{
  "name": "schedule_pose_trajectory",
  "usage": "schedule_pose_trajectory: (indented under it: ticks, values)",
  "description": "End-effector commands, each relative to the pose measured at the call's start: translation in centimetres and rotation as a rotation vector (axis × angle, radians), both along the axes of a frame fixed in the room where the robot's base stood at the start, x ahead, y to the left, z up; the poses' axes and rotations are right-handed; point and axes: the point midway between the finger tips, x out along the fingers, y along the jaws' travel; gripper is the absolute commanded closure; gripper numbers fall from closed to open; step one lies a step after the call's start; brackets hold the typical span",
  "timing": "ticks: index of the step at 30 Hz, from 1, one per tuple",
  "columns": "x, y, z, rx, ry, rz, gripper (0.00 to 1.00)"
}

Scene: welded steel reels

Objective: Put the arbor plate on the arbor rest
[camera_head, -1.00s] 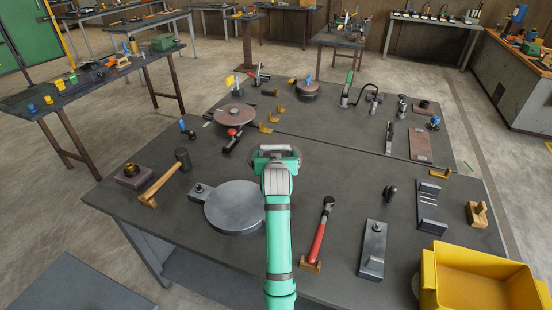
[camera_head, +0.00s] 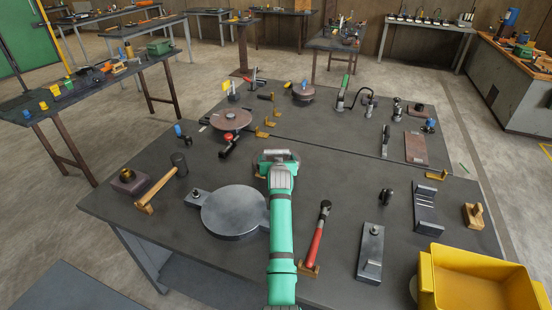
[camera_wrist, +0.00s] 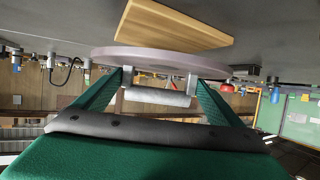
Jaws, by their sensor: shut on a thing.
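My gripper (camera_wrist: 160,86) is shut on a pale metal bar that belongs to a round mauve-grey plate, which I take to be the arbor plate (camera_wrist: 150,57). In the wrist view the plate shows nearly edge-on, just beyond the fingertips. A flat wooden piece (camera_wrist: 172,24) shows beside the plate; whether they touch is unclear. In the head view my gripper (camera_head: 277,157) is over the middle of the bench, and my arm hides most of the plate and what is under it. I cannot tell which thing is the arbor rest.
A large grey disc (camera_head: 234,211) with a tab lies left of my arm. A hammer (camera_head: 160,188) lies farther left. A red-handled tool (camera_head: 317,240) and a yellow bin (camera_head: 476,275) are to the right. A brown reel (camera_head: 232,119) stands beyond my gripper.

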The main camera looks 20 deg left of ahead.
Motion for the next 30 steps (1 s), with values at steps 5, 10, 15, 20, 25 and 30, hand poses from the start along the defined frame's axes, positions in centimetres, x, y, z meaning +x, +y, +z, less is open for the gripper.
schedule_pose_trajectory:
  ticks: [5,10,15,20,25,30]
  values:
    - [0.5,0.1,0.6,0.005,-0.015,0.000,0.72]
    - [0.6,0.1,-1.1,0.004,-0.013,0.000,0.72]
    - [0.7,0.1,-2.5,0.005,-0.015,-0.001,0.72]
    - [0.6,0.2,-2.6,0.005,-0.017,0.000,0.72]
    - [0.6,0.3,-2.7,0.005,-0.016,0.002,0.72]
    - [0.4,0.3,-3.8,0.000,0.000,0.002,0.00]
